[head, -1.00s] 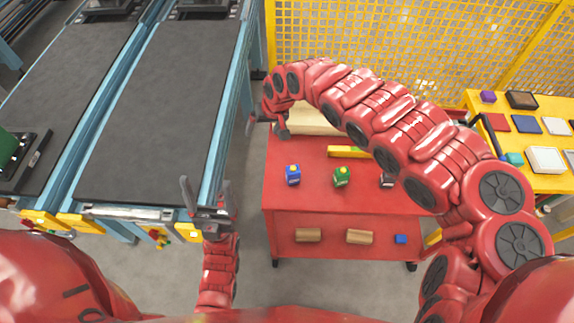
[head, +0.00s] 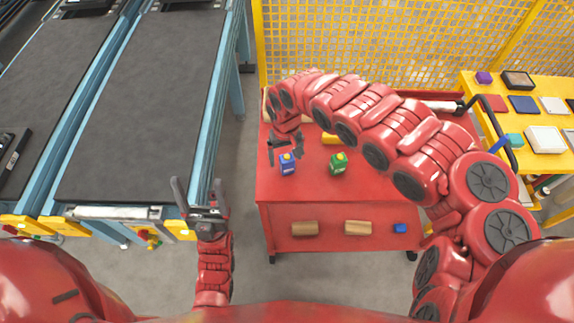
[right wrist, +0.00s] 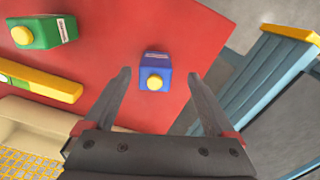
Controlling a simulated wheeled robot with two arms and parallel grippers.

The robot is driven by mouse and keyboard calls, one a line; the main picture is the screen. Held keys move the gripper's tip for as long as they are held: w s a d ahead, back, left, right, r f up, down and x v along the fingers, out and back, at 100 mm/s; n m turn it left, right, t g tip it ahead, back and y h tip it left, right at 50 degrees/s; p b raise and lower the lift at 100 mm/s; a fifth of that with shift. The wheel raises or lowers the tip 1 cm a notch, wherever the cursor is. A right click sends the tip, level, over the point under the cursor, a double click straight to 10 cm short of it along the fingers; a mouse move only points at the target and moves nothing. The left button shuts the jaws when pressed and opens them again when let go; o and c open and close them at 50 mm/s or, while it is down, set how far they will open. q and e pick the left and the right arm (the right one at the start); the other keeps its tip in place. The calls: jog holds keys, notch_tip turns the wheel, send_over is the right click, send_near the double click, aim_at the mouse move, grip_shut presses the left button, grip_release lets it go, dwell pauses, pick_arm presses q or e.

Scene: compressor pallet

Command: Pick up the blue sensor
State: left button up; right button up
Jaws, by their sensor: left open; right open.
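The blue sensor (head: 287,166), a small blue block with a yellow round top, stands on the red cart top (head: 310,189) near its left side. In the right wrist view the blue sensor (right wrist: 154,72) lies ahead, between the lines of the two fingers. My right gripper (head: 285,147) is open just behind the sensor in the head view; in the right wrist view its spread fingers (right wrist: 157,84) hold nothing. I cannot tell whether a finger touches the sensor. My left gripper (head: 194,191) is open and empty beside the conveyor's front end.
A green sensor (head: 338,164) stands just right of the blue one. A yellow bar (head: 331,139) lies behind it, partly hidden by my right arm. A conveyor (head: 150,100) stands on the left, a yellow table (head: 490,140) on the right, and a yellow mesh fence behind.

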aim_at(287, 165)
jog(key=f, duration=0.2)
jog(key=f+p, duration=0.1)
jog(key=f, duration=0.2)
jog(key=shift+w+d, duration=0.1)
jog(key=shift+d, duration=0.1)
jog(key=shift+d+f, duration=0.1)
jog(key=shift+f, duration=0.35)
grip_shut()
